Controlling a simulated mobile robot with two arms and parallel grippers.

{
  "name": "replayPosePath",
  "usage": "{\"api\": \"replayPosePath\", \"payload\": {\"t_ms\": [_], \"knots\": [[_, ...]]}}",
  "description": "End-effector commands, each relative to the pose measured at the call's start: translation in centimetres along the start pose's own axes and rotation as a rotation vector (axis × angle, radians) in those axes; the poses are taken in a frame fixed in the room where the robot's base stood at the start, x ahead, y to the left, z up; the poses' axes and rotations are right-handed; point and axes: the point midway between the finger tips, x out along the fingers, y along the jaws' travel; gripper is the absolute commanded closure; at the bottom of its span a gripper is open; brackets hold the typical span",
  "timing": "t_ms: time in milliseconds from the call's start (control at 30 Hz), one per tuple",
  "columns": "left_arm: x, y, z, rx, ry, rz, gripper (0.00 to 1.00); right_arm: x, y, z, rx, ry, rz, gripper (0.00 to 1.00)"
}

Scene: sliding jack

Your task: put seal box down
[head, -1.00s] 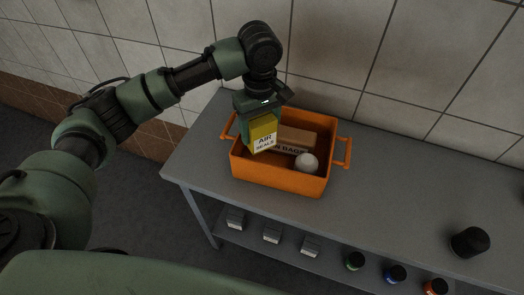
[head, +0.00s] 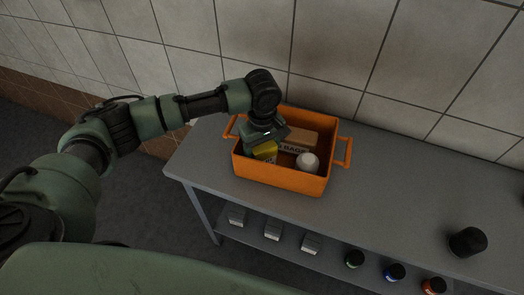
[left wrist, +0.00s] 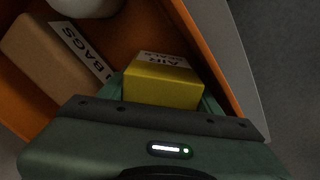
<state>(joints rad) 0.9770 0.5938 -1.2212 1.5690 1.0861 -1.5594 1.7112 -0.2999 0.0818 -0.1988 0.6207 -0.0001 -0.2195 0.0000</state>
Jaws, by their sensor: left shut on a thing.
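The seal box is a yellow box with a white label (head: 265,152). It is low inside the left part of the orange crate (head: 283,181). My left gripper (head: 264,142) reaches down into the crate and is shut on the seal box. My right gripper is not in view.
The crate stands on a grey table (head: 390,190). A black object (head: 468,241) stands at the right. Several small items sit on the lower shelf.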

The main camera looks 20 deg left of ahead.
Motion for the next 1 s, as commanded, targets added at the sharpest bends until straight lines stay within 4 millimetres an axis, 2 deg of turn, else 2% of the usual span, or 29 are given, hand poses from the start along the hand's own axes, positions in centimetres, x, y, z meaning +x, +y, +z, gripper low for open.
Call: {"api": "replayPosePath", "payload": {"t_ms": [67,100,433,567,667,1000], "knots": [[0.2,0.0,0.1,0.000,-0.001,0.000,0.83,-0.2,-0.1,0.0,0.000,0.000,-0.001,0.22],[0.2,0.0,0.0,0.000,0.000,0.000,0.28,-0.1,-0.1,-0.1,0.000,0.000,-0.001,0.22],[0.1,0.0,0.0,0.000,0.000,0.000,0.28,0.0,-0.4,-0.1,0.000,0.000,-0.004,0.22],[-0.8,0.0,-0.1,0.000,0.001,0.001,0.28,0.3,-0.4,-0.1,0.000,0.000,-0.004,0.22],[-2.4,0.1,-0.1,0.001,0.002,0.003,0.28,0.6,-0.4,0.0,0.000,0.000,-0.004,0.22],[-9.5,0.1,0.0,0.001,0.001,0.003,0.28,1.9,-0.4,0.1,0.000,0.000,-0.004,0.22]]}}
